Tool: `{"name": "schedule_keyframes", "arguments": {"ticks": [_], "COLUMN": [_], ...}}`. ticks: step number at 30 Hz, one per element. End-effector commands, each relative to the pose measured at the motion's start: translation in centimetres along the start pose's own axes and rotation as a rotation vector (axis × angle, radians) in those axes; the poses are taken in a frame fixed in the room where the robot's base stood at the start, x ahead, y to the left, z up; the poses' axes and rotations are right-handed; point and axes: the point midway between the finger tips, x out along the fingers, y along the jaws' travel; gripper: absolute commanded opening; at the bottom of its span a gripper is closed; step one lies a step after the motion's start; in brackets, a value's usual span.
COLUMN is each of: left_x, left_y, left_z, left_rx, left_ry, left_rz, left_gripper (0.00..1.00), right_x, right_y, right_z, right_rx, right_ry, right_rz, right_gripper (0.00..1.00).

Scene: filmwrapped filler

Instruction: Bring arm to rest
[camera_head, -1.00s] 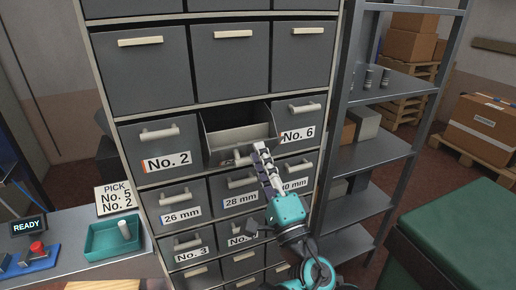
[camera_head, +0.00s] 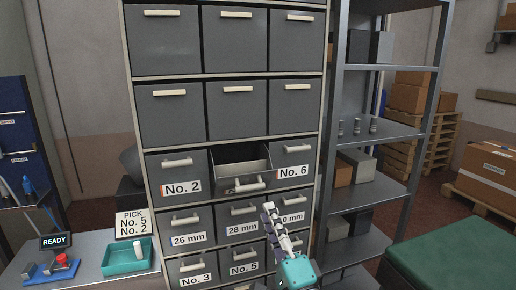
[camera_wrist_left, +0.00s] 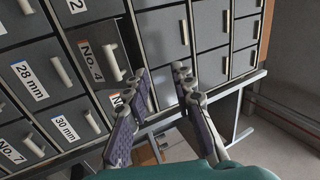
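My left gripper (camera_head: 268,213) is in front of the grey drawer cabinet, below and right of the pulled-out middle drawer (camera_head: 240,169). In the left wrist view my left gripper (camera_wrist_left: 160,75) has its two fingers apart with nothing between them. The pulled-out drawer's label reads No. 4 (camera_wrist_left: 90,62) in that view; the gripper is apart from its handle (camera_head: 248,185) in the head view. The drawer looks empty where I see inside. My right gripper is not in view.
A metal shelf (camera_head: 390,133) and green-topped surface (camera_head: 460,250) are at right.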

Motion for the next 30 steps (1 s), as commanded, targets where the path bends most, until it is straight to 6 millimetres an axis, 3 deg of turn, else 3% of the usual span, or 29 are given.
{"name": "schedule_keyframes", "arguments": {"ticks": [10,14,18,20,24,27,30], "left_x": [1.7,1.9,1.1,0.0,-4.9,-9.2,-12.9], "left_y": [4.8,7.8,12.0,14.2,19.7,22.4,24.0], "left_z": [5.7,9.3,14.4,17.2,23.2,25.5,26.1], "left_rx": [-0.03,-0.061,-0.13,-0.181,-0.383,-0.579,-0.786], "left_ry": [-0.094,-0.157,-0.252,-0.307,-0.468,-0.574,-0.658], "left_rz": [0.194,0.317,0.494,0.594,0.863,1.027,1.145], "left_gripper": [0.25,0.25,0.25,0.25,0.25,0.25,0.25], "right_x": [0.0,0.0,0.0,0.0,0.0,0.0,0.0], "right_y": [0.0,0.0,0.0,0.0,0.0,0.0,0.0], "right_z": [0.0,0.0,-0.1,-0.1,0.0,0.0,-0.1], "right_rx": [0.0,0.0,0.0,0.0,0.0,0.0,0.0], "right_ry": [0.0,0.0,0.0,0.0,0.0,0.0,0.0], "right_rz": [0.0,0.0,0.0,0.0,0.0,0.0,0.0], "right_gripper": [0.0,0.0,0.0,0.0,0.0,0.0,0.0]}}
